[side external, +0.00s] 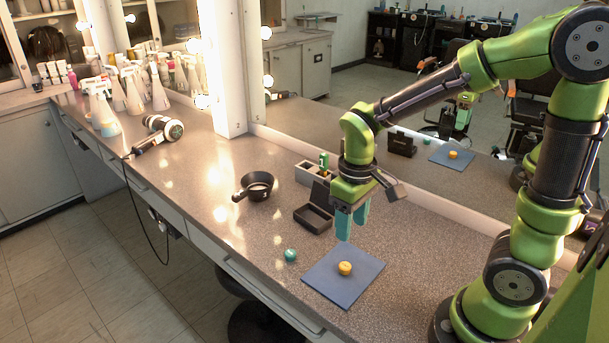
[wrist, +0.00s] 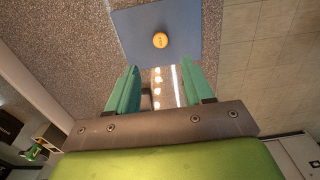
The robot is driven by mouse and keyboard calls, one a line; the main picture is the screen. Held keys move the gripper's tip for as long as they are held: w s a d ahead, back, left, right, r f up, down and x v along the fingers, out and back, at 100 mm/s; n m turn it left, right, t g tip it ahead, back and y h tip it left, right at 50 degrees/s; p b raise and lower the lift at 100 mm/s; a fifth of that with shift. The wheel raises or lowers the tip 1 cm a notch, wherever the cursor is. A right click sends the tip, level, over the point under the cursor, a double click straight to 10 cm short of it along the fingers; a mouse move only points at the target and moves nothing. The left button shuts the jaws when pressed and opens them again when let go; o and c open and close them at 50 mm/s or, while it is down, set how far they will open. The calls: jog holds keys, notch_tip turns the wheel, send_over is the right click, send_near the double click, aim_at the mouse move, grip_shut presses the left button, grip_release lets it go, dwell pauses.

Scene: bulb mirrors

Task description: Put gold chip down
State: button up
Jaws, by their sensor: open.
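The gold chip (side external: 345,268) lies flat on the blue square mat (side external: 325,287) on the counter. The wrist view also shows the gold chip (wrist: 160,40) near the middle of the blue mat (wrist: 190,18), beyond my fingertips. My gripper (side external: 353,231) points down with its two teal fingers apart and nothing between them. In the side view it hangs above the far side of the mat, apart from the chip. In the wrist view my gripper (wrist: 160,66) shows a clear gap between its fingers.
A teal round piece (side external: 290,255) lies left of the mat. A black open box (side external: 313,218), a grey compartment holder (side external: 304,174) and a black pan (side external: 257,187) stand farther back. A hair dryer (side external: 157,134) lies at far left. A mirror (side external: 420,165) runs along the counter's back.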

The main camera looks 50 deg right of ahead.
jog(key=s+a+r+m+t+y, duration=0.1)
jog(key=s+r+m+t, duration=0.1)
jog(key=r, duration=0.4)
jog(key=s+a+r+m+t+y, duration=0.1)
jog(key=s+r+m+t, duration=0.1)
jog(key=r+t, duration=0.3)
jog(key=shift+s+a+r, duration=0.15)
jog(key=shift+s+r, duration=0.3)
jog(key=shift+s, duration=0.05)
jog(key=shift+o, duration=0.2)
